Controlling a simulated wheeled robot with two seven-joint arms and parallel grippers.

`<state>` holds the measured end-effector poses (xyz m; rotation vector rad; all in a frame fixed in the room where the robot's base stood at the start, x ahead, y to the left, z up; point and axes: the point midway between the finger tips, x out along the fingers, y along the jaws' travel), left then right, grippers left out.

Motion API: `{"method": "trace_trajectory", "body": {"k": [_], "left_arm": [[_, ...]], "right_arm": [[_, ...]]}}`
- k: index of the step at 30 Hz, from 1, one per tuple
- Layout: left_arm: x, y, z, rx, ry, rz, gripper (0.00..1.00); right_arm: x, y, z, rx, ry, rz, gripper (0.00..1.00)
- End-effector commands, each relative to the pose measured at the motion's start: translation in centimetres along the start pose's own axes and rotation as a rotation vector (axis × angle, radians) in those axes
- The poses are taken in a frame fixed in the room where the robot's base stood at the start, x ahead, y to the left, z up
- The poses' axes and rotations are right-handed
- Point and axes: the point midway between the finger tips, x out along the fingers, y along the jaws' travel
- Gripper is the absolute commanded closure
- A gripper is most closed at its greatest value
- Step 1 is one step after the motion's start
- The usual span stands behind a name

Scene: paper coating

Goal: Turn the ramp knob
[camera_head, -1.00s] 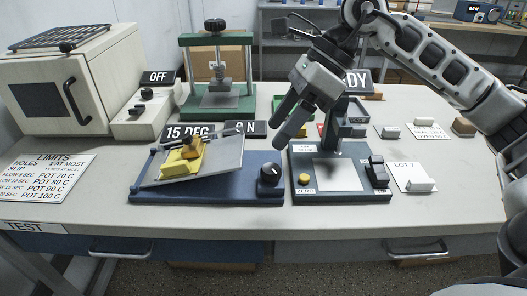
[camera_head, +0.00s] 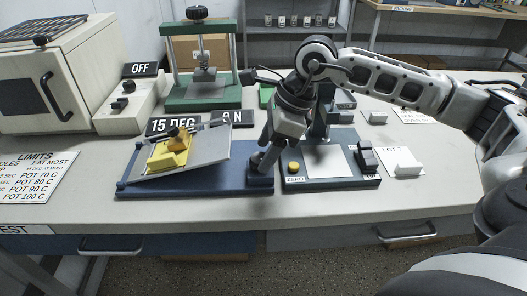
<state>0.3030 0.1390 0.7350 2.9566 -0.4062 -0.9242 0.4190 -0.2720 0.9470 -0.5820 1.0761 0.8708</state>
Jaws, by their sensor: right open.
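The ramp is a grey tilted plate (camera_head: 205,148) on a blue base (camera_head: 195,183), with a yellow block (camera_head: 168,155) on the plate. A sign behind it reads 15 DEG (camera_head: 172,125). The ramp knob was a dark round dial at the right end of the base. I cannot tell whether the fingers touch the knob. My left gripper is out of view.
A scale with a grey plate (camera_head: 325,162) and a yellow ZERO button (camera_head: 293,167) stands close to the right of my gripper. A green press (camera_head: 202,95) stands behind the ramp. A white oven (camera_head: 60,85) is at the left. The bench front is clear.

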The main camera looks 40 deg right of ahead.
Motion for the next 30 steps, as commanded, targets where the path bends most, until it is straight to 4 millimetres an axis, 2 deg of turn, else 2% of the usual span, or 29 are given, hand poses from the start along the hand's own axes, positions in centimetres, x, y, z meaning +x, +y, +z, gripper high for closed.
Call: {"method": "trace_trajectory", "body": {"k": [6,14,15,18,20,30], "left_arm": [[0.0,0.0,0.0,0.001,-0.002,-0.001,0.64],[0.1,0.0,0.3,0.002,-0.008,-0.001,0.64],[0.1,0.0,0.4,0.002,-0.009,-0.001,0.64],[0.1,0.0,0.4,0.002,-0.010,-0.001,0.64],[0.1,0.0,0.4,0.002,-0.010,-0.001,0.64],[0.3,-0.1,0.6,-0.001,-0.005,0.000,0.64]], "right_arm": [[1.7,0.0,0.0,0.000,0.000,0.000,0.41],[1.8,0.0,0.0,0.000,-0.001,-0.001,0.41],[1.8,0.0,0.0,0.000,-0.001,-0.001,0.44],[1.8,0.0,0.0,0.000,-0.001,0.000,0.71],[1.8,0.0,0.0,0.000,0.000,0.000,0.86],[1.9,0.0,-0.1,0.030,0.000,-0.013,0.85]]}}
